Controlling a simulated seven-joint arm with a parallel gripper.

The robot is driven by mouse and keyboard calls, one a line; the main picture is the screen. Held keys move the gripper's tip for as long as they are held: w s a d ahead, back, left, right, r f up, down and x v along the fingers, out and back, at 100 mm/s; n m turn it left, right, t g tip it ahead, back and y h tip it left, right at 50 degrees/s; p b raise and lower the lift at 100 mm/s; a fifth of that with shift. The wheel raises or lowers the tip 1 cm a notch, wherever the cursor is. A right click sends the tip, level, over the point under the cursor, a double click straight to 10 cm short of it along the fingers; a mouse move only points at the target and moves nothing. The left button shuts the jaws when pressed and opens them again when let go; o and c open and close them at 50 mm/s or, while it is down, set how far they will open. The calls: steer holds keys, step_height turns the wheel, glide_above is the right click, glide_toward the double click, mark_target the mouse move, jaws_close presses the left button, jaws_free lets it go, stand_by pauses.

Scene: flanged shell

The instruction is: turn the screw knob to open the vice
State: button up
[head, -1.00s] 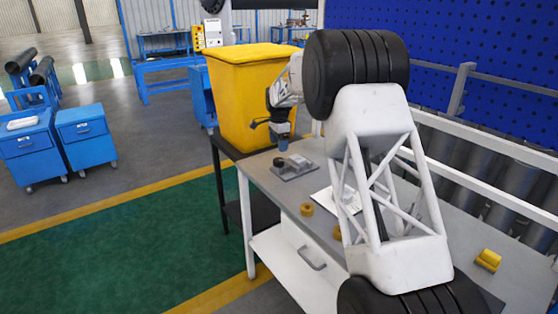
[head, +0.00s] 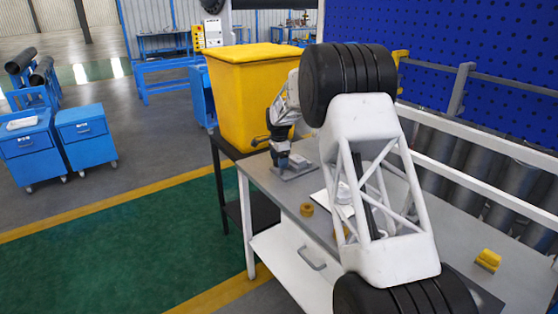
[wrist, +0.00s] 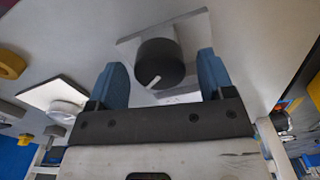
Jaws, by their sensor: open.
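The vice (head: 297,168) is a small grey block on a flat plate at the far end of the grey table in the head view. Its screw knob (wrist: 158,66) is round and black with a white mark, seen from above in the wrist view. My gripper (head: 281,161) is over the vice in the head view and hides the knob there. In the wrist view my gripper (wrist: 161,60) is open, its two blue fingers on either side of the knob with a gap on each side. I cannot tell how far the fingertips are above or around it.
A white plate with a pale round part (wrist: 62,108) lies beside the vice. A yellow ring (head: 307,209) and a yellow part (head: 488,260) lie on the table (head: 460,235). A tall yellow bin (head: 245,95) stands close behind my gripper.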

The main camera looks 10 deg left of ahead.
steer(key=shift+f, duration=0.1)
steer(key=shift+c, duration=0.2)
steer(key=c, duration=0.9)
